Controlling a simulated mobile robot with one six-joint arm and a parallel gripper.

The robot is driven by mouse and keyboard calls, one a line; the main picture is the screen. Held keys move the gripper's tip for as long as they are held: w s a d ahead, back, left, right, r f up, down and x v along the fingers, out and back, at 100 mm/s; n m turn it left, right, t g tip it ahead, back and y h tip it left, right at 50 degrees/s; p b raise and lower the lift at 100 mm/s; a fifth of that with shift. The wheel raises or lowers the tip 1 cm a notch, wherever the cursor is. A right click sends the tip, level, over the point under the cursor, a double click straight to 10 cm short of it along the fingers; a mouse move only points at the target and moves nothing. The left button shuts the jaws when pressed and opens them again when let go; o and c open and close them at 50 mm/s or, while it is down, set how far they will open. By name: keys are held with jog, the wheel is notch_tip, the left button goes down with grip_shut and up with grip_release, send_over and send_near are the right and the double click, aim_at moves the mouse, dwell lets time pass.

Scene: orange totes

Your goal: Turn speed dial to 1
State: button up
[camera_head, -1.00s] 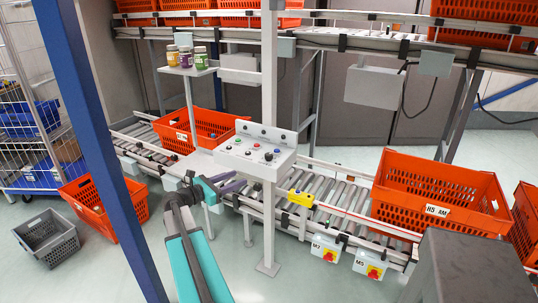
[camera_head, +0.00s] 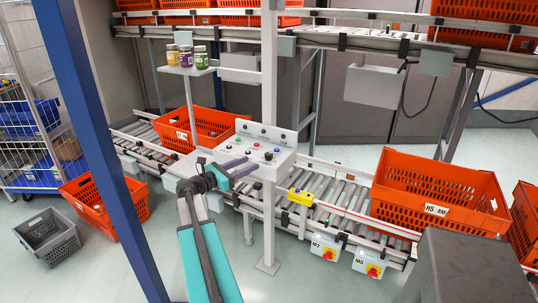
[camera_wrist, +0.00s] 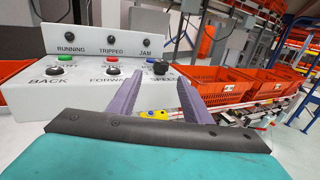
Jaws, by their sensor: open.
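The light grey control box (camera_head: 284,153) stands on a post in the head view and fills the left of the wrist view (camera_wrist: 105,95). The black speed dial (camera_wrist: 160,67) is at the right of its button row; its label is partly hidden by my gripper and its setting is unreadable. In the head view the dial (camera_head: 268,156) is small. My gripper (camera_wrist: 160,80) is open and empty, its purple fingers in front of the box. In the wrist view the dial shows between the fingertips, apparently beyond them. In the head view my gripper (camera_head: 243,167) overlaps the box's front left.
Indicators line the upright back panel. A roller conveyor (camera_head: 335,197) runs below, with a yellow box (camera_head: 301,197) and orange totes (camera_head: 436,209). A blue post (camera_head: 97,150) stands left.

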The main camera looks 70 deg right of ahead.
aim_at(268, 153)
jog(key=p+x, duration=0.2)
jog(key=x, duration=0.9)
